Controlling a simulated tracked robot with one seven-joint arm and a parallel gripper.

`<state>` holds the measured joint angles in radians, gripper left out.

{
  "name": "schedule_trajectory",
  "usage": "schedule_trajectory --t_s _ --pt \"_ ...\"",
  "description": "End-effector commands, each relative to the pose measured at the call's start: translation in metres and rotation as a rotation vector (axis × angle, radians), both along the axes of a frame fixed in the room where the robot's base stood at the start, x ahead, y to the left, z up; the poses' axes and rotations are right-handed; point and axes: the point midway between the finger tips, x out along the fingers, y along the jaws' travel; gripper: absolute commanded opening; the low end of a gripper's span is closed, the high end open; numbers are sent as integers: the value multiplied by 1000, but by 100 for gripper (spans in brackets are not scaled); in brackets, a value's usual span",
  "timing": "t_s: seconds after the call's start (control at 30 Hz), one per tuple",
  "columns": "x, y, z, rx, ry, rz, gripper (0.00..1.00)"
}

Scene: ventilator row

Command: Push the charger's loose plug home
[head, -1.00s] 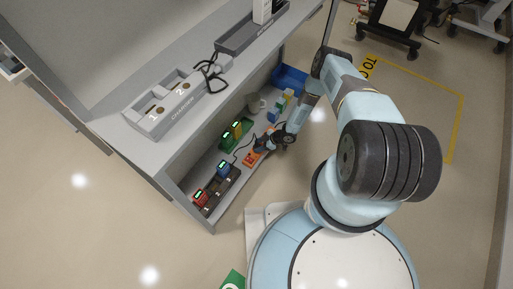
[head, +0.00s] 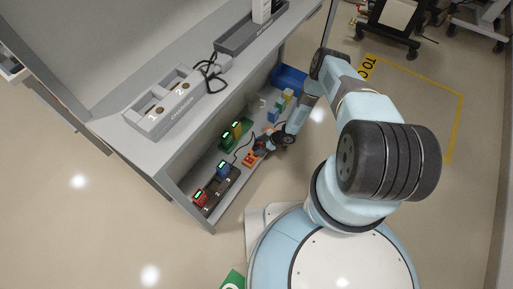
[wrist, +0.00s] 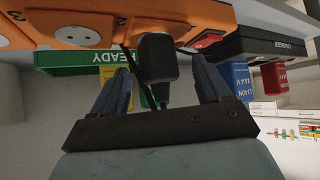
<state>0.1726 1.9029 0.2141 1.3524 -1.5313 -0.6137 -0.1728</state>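The orange power strip (head: 249,159) lies on the lower shelf; in the wrist view the strip (wrist: 185,14) runs across the top, with round pale sockets. The black plug (wrist: 157,58) stands at the strip's face, its cord running beside it. How deep it sits in its socket cannot be told. My gripper (wrist: 160,72) is open, a finger on each side of the plug with a gap on both sides. In the head view my gripper (head: 262,144) is low over the strip and hides the plug. The black charger (head: 217,191) holds red and blue batteries; the charger (wrist: 262,42) also shows upper right in the wrist view.
A green READY tray (head: 228,140) with batteries stands behind the strip; it also shows in the wrist view (wrist: 75,62). A blue bin (head: 290,77) and small boxes are further along the shelf. The upper shelf (head: 150,150) overhangs.

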Motion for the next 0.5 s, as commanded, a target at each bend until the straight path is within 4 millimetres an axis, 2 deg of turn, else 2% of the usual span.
schedule_trajectory --t_s 0.33,0.5 --pt "0 -2 2 0 -1 -1 80" --pt "-1 -17 16 0 -1 -2 80"
